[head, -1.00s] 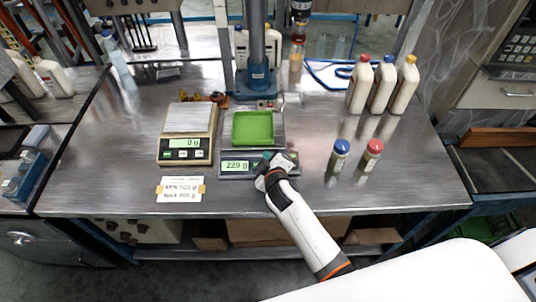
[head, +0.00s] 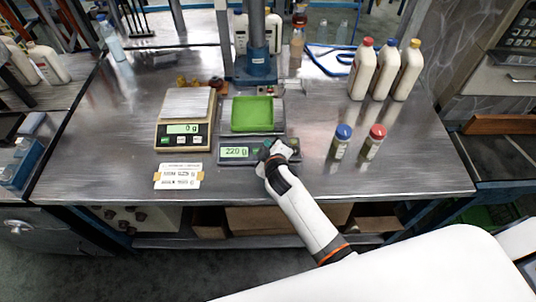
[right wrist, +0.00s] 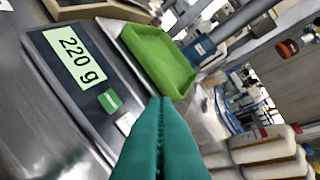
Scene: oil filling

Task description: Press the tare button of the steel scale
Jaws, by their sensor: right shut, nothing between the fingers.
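The steel scale (head: 228,160) stands on the bench with a green tray (head: 252,114) on its pan, and its display reads 220 g. It also shows in the right wrist view (right wrist: 75,92), with a green button (right wrist: 109,101) and a white button (right wrist: 125,122) right of the display. Button labels are too small to read. My right gripper (head: 266,148) is shut and empty at the right part of the scale's front panel. In the right wrist view its teal fingers (right wrist: 163,101) partly cover the panel's end; contact cannot be told. My left gripper is not in view.
A second, tan-framed scale (head: 185,141) reading 0 g stands to the left. A label card (head: 178,176) lies in front. Two small capped bottles (head: 341,146) stand to the right, with several white bottles (head: 383,75) behind. A blue-based post (head: 256,68) rises behind the tray.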

